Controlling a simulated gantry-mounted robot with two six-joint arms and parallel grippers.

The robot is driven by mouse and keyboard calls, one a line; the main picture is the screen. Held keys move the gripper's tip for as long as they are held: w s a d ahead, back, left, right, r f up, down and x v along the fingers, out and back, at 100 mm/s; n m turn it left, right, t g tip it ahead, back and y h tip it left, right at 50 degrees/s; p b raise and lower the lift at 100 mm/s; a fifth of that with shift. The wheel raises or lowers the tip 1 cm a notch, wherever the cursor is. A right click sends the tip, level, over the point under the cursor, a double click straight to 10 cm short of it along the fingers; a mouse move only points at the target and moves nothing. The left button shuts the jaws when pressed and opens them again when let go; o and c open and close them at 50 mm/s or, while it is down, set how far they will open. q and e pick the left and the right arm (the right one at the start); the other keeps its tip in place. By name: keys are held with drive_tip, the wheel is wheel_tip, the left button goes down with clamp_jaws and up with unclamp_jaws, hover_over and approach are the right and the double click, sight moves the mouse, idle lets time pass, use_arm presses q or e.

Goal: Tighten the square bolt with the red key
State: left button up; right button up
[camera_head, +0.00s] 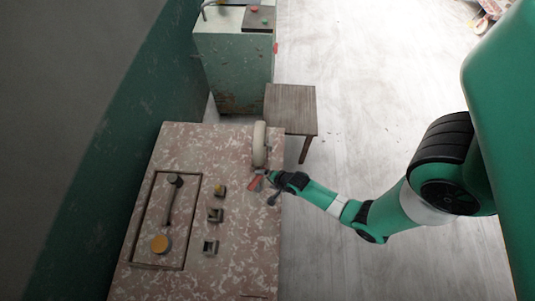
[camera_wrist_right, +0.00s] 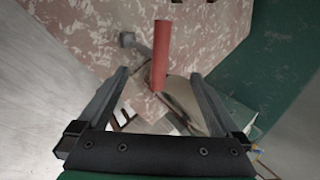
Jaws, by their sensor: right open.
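A red key (camera_head: 255,183) lies near the right edge of the speckled pink table, below a beige rounded object. In the right wrist view its red handle (camera_wrist_right: 160,50) stands out, with its lower end between the finger lines. My right gripper (camera_head: 267,177) is open, close beside the red key; its two fingers (camera_wrist_right: 155,100) are spread apart with nothing clamped. Several bolt-like fittings stand in a column: one with a yellow top (camera_head: 220,190), a dark one (camera_head: 215,215) and a greyish one (camera_head: 210,246). Which is square is too small to tell. My left gripper is out of view.
A grey tool (camera_head: 274,198) lies by the red key. A wooden stool (camera_head: 291,104) and green cabinet (camera_head: 234,65) stand beyond the table.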

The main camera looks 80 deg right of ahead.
sight(259, 180)
drive_tip(key=b+x, duration=0.7)
drive_tip(key=x, duration=0.1)
drive_tip(key=shift+s+f, duration=0.1)
drive_tip(key=shift+f, duration=0.05)
drive_tip(key=shift+w+d+f+b, duration=0.15)
drive_tip(key=shift+w+f+b, duration=0.2)
drive_tip(key=shift+b, duration=0.2)
drive_tip(key=shift+c, duration=0.3)
drive_tip(key=c, duration=1.4)
drive_tip(key=shift+m+h, duration=0.4)
drive_tip(key=shift+m, duration=0.3)
drive_tip(key=shift+f+m+g+h+b, duration=0.1)
drive_tip(key=shift+m+g+h+b, duration=0.2)
drive_tip(key=shift+m+g+b, duration=0.35)
drive_tip(key=shift+m, duration=0.45)
